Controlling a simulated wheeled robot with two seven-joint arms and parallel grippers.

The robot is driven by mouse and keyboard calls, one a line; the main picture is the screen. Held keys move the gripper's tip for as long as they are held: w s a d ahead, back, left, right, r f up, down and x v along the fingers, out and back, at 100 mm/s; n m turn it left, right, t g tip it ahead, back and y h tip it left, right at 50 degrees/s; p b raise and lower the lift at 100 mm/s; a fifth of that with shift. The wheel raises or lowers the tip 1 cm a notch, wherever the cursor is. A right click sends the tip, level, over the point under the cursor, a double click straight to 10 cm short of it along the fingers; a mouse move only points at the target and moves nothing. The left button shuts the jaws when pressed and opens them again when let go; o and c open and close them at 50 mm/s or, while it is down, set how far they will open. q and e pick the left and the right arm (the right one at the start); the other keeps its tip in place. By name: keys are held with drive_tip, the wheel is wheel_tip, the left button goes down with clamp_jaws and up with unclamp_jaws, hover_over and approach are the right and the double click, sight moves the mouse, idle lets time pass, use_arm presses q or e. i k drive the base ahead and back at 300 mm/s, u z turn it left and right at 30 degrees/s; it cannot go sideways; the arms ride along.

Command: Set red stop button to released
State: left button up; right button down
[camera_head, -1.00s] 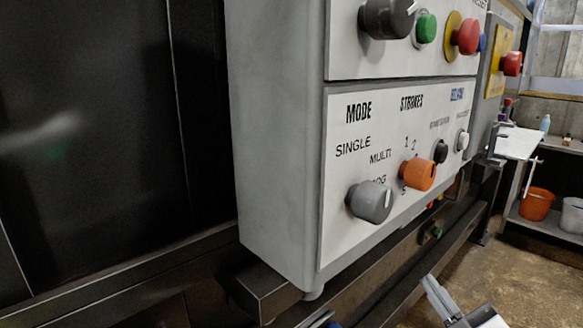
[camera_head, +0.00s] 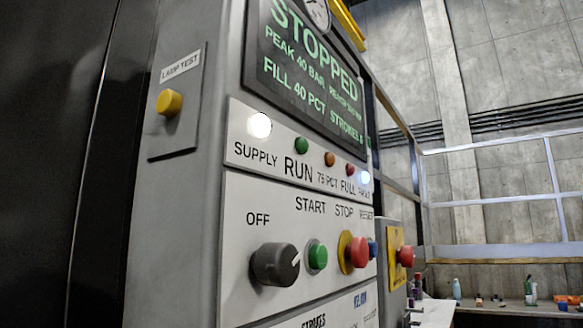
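The red stop button (camera_head: 358,252) is a round mushroom head on a yellow collar. It sits under the STOP label on the grey control panel, seen at a slant. I cannot tell whether it is pressed in or released. The display (camera_head: 308,75) above reads STOPPED. A second red mushroom button (camera_head: 406,256) is on a yellow plate further right, on a separate grey box. Neither of my grippers shows in the head view.
Left of the stop button are a green start button (camera_head: 317,256) and a dark selector knob (camera_head: 276,264). A blue reset button (camera_head: 373,249) is close on its right. A yellow lamp test button (camera_head: 169,103) is on the cabinet side. A bench with bottles (camera_head: 457,289) stands behind.

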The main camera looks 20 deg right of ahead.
sight(358, 253)
drive_tip(key=u, duration=0.15)
drive_tip(key=k, duration=1)
drive_tip(key=z, duration=0.95)
drive_tip(key=i, duration=0.9)
drive_tip(key=u, duration=0.7)
